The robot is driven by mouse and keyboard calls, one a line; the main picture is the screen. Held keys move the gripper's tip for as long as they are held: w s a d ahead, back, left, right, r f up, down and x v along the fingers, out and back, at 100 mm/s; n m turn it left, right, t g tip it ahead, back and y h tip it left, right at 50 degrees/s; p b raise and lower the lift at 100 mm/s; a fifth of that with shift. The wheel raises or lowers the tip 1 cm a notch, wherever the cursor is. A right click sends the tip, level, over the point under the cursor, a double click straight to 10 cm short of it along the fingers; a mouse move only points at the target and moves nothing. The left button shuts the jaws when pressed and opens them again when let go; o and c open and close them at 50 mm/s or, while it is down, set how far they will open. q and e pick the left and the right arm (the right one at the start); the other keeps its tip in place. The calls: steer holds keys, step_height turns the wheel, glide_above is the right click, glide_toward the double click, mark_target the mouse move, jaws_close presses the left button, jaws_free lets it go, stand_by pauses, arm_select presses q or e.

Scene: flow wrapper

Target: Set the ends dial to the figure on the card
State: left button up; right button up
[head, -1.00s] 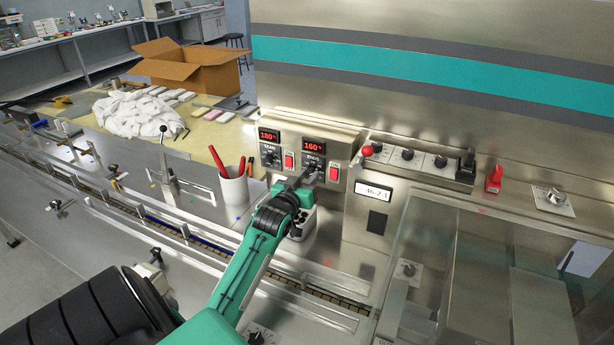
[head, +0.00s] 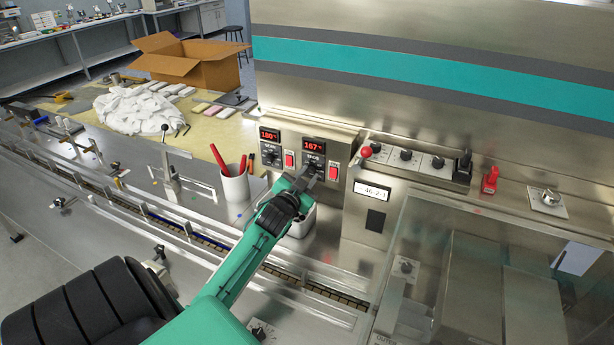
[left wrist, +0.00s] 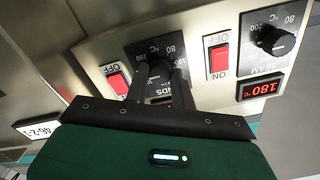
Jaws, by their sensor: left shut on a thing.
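The ends dial (head: 313,163) sits on the steel control panel, below a red display (head: 313,146) that reads about 167. My left gripper (head: 311,172) is shut on the ends dial; its fingers hide most of the knob. In the left wrist view the fingers (left wrist: 158,78) close on the knob, with part of its scale (left wrist: 140,54) showing. The seam dial (head: 271,157) is to the left; its display (left wrist: 259,87) reads 180 °C in the left wrist view. No card with a set figure can be made out. My right gripper is not in view.
Red rocker switches (head: 334,173) flank the dials. A white cup (head: 235,184) with red pens stands left of my arm. A label display (head: 372,190) and several black knobs are to the right. The conveyor (head: 200,238) runs below my arm.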

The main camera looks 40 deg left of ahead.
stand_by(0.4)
arm_select(q)
steer(key=o, duration=1)
steer(key=b+v, duration=0.3)
steer(key=v, duration=1.1)
steer(key=shift+w, duration=0.1)
